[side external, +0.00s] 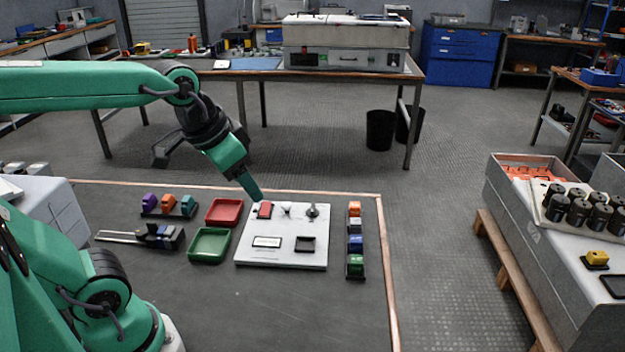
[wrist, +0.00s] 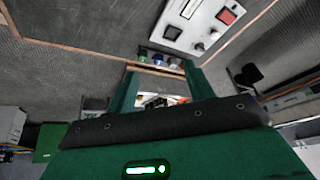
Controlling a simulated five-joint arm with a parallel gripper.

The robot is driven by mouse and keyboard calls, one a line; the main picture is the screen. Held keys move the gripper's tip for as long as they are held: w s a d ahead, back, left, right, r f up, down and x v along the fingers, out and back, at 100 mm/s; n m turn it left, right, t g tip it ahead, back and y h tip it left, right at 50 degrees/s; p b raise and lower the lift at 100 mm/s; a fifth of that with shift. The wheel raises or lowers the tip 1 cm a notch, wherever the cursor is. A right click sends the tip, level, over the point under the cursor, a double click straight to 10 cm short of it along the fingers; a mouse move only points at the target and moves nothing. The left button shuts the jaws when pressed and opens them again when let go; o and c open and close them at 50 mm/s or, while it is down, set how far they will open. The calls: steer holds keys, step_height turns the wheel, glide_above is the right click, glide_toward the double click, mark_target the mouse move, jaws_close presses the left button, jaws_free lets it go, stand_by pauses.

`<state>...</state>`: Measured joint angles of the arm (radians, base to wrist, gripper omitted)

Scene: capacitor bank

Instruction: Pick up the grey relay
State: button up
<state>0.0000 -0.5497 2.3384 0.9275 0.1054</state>
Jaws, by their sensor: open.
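A small greyish block (side external: 355,226), which looks like the grey relay, sits in the black rack at the right of the mat, below an orange block (side external: 354,208). I cannot be sure of its colour. My gripper (side external: 256,197) is open and empty. It hangs near the red square (side external: 264,210) on the white panel (side external: 300,262), left of that rack and apart from the block. In the wrist view, my gripper's two fingers (wrist: 158,70) are spread, with small coloured blocks (wrist: 158,59) beyond them. I cannot make out the grey relay there.
Red (side external: 224,212) and green (side external: 209,245) trays lie left of the panel. A rack with purple (side external: 149,201), orange and teal blocks stands further left, above a black slide fixture (side external: 150,236). A black knob (side external: 313,211) rises from the panel. The mat's front is clear.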

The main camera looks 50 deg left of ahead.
steer(key=w+m+g, duration=0.1)
steer(key=w+m, duration=0.1)
steer(key=w, duration=0.6)
steer(key=m+g, duration=0.4)
steer(key=m, duration=0.2)
glide_above(355, 220)
step_height(355, 220, down, 17)
steer(key=shift+s+d+r, duration=0.1)
steer(key=shift+s, duration=0.05)
steer(key=shift+f, duration=0.35)
steer(key=shift+f, duration=0.1)
steer(key=shift+f, duration=1.2)
steer(key=shift+f, duration=0.1)
